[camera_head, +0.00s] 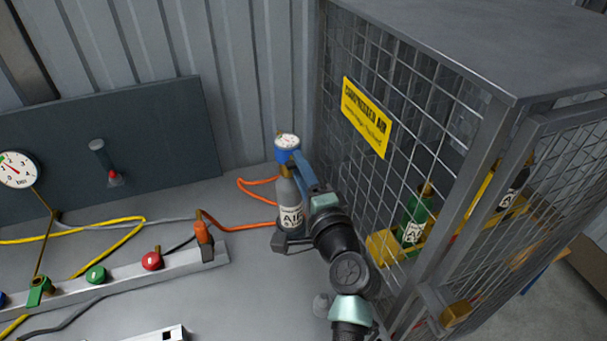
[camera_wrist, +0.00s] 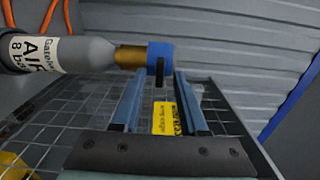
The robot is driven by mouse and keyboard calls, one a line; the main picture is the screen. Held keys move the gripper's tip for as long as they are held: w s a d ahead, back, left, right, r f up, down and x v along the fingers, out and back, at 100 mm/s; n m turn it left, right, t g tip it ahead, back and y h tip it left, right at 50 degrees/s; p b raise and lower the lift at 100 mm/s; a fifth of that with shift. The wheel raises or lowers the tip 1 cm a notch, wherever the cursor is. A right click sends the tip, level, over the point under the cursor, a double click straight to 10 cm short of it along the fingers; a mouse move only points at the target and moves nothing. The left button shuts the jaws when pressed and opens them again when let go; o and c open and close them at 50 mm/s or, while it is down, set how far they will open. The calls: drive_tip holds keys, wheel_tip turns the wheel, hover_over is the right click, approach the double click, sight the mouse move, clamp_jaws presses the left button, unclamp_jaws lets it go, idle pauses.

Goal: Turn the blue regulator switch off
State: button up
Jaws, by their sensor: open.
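The blue regulator (camera_head: 287,156) sits on the brass neck of a grey air cylinder (camera_head: 286,190), with a white round gauge on top. In the wrist view the blue regulator (camera_wrist: 155,52) shows side-on beyond my fingers, with a short black lever (camera_wrist: 160,74), seemingly its switch, pointing down in the picture. My gripper (camera_head: 299,157) is open beside the regulator. In the wrist view my gripper (camera_wrist: 161,75) has the lever between its two blue fingertips, with gaps showing on both sides. I cannot tell whether either finger touches it.
A mesh cage (camera_head: 400,130) with a yellow sign (camera_head: 366,117) stands close on the right, with a green cylinder (camera_head: 415,222) inside. An orange hose (camera_head: 243,222) runs to the cylinder from the grey rail (camera_head: 130,277). The bench left of the cylinder has some free room.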

drive_tip(key=b+v, duration=0.1)
drive_tip(key=v, duration=1.2)
drive_tip(key=shift+b, duration=0.35)
drive_tip(key=shift+w, duration=0.1)
drive_tip(key=a+r+n+t+h+p, duration=0.1)
drive_tip(key=r+n+t, duration=0.15)
drive_tip(key=r, duration=0.65)
drive_tip(key=a+r+n+t, duration=0.15)
drive_tip(key=r+n, duration=0.25)
drive_tip(key=r, duration=0.5)
drive_tip(key=a+r+n+t+h+p, duration=0.15)
drive_tip(key=r+n, duration=0.25)
drive_tip(key=r, duration=0.5)
drive_tip(key=s+r+n+t+h, duration=0.1)
drive_tip(key=s+r+n+t, duration=0.1)
drive_tip(key=s+r, duration=0.3)
drive_tip(key=s+a+r+n+t+h, duration=0.1)
drive_tip(key=s+r, duration=0.4)
drive_tip(key=r, duration=0.8)
drive_tip(key=shift+n+t+h, duration=0.55)
drive_tip(key=shift+t, duration=0.3)
